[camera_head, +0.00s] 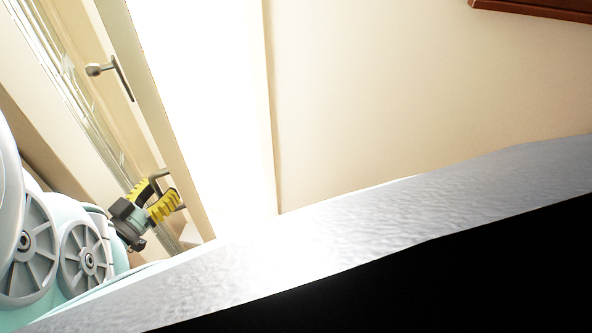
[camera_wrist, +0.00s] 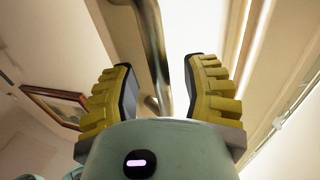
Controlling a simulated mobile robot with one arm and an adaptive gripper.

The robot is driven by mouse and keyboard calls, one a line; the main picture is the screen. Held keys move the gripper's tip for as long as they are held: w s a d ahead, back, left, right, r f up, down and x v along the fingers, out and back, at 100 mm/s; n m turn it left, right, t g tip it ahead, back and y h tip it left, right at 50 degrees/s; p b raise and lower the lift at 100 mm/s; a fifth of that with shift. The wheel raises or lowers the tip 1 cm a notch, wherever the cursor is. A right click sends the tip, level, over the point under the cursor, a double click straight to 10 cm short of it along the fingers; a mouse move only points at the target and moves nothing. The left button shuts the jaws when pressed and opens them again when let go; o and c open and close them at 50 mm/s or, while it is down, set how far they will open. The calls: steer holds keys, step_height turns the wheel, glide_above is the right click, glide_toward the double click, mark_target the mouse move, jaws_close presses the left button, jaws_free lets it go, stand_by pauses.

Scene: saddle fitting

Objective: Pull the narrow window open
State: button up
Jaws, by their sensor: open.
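The narrow window shows in the head view as a pale frame (camera_head: 150,88) slanting down beside a bright white area. A grey metal bar handle (camera_wrist: 152,40) on a pale frame shows in the wrist view, running down between the fingers. My gripper (camera_head: 162,187) has yellow ribbed fingers and is at the lower end of the frame in the head view. In the wrist view my gripper (camera_wrist: 160,72) is open, with one finger on each side of the handle. I see gaps between handle and fingers. The handle's lower end is partly hidden by the gripper body.
Another lever handle (camera_head: 113,73) sits on a pale frame higher up at left. A pale textured surface (camera_head: 300,225) crosses the foreground. A plain cream wall (camera_head: 400,90) fills the right. A framed picture (camera_wrist: 55,100) hangs at left in the wrist view.

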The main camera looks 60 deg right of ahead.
steer(key=s+a, duration=0.2)
steer(key=a, duration=1)
stand_by(0.3)
steer(key=shift+d, duration=0.1)
stand_by(0.4)
